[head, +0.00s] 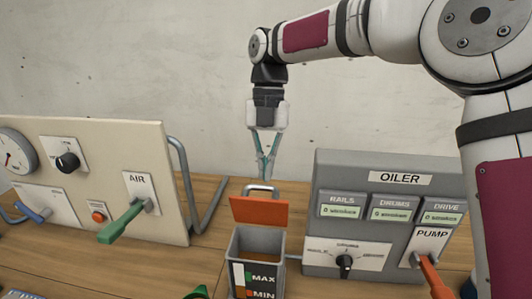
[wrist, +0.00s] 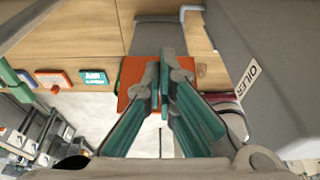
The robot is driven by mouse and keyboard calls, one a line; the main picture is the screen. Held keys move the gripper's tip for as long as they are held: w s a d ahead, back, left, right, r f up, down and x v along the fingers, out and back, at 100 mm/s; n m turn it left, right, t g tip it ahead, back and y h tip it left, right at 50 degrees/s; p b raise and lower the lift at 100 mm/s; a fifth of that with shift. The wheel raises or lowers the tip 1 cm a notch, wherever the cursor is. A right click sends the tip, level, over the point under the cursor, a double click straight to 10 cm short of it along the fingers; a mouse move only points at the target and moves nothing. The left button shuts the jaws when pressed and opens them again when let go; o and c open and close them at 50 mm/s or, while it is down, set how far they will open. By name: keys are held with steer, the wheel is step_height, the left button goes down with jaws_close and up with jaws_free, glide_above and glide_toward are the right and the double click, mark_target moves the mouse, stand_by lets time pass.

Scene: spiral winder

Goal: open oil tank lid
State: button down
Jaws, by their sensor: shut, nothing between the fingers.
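The oil tank (head: 243,246) is a grey box with a MAX/MIN gauge on its front, at the bottom middle of the head view. Its orange lid (head: 258,211) stands raised and tilted at the back of the box, so the tank's mouth shows open. A grey handle (head: 262,187) shows at the lid's upper edge. My gripper (head: 264,173) is shut and empty, pointing down just above the handle. In the wrist view the lid (wrist: 128,85) lies behind my closed fingertips (wrist: 161,68). Whether they touch the handle, I cannot tell.
The grey OILER panel (head: 402,179) with an orange PUMP lever (head: 432,276) stands right of the tank. The cream AIR panel (head: 112,170) with a green lever (head: 122,222) and a metal side rail stands left. Bare wooden table (head: 210,262) lies between.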

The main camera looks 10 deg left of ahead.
steer(key=v, duration=1.1)
steer(key=shift+r, duration=0.15)
steer(key=c, duration=2)
jaws_free()
steer(key=shift+a+r, duration=0.1)
steer(key=shift+r, duration=0.05)
steer(key=o, duration=0.3)
steer(key=shift+a+r+m, duration=0.1)
steer(key=shift+r+m, duration=0.05)
steer(key=shift+m, duration=0.15)
steer(key=shift+o, duration=0.2)
steer(key=m+t+p, duration=0.4)
steer(key=m+p, duration=0.7)
steer(key=m, duration=0.6)
glide_toward(258, 185)
steer(key=f+p, duration=0.1)
steer(key=f, duration=0.1)
steer(key=f+p, duration=0.1)
steer(key=f, duration=0.2)
steer(key=f+p, duration=0.1)
steer(key=f, duration=0.2)
steer(key=shift+w+a+f, duration=0.1)
steer(key=shift+w, duration=0.25)
steer(key=shift+c, duration=0.2)
